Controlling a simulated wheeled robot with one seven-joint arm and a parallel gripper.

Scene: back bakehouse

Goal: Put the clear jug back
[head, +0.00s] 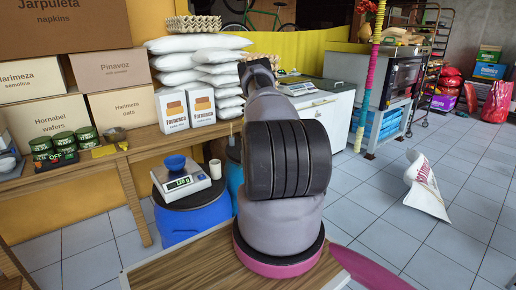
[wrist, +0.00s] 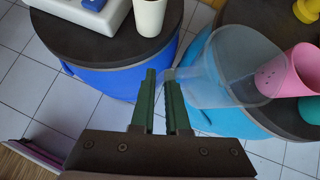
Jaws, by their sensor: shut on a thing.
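My gripper (wrist: 160,78) shows in the wrist view with its green fingers close together, shut on the clear jug (wrist: 215,75) at its left edge, near the handle. The jug is see-through, with its wide body to the right of the fingers. It overlaps the dark lid of the right-hand blue barrel (wrist: 222,122) in the picture; I cannot tell whether it touches the lid. In the head view my arm hides the gripper and the jug.
A pink perforated cup (wrist: 287,72) and a yellow item (wrist: 306,10) are on the right barrel. A gap separates the barrels.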

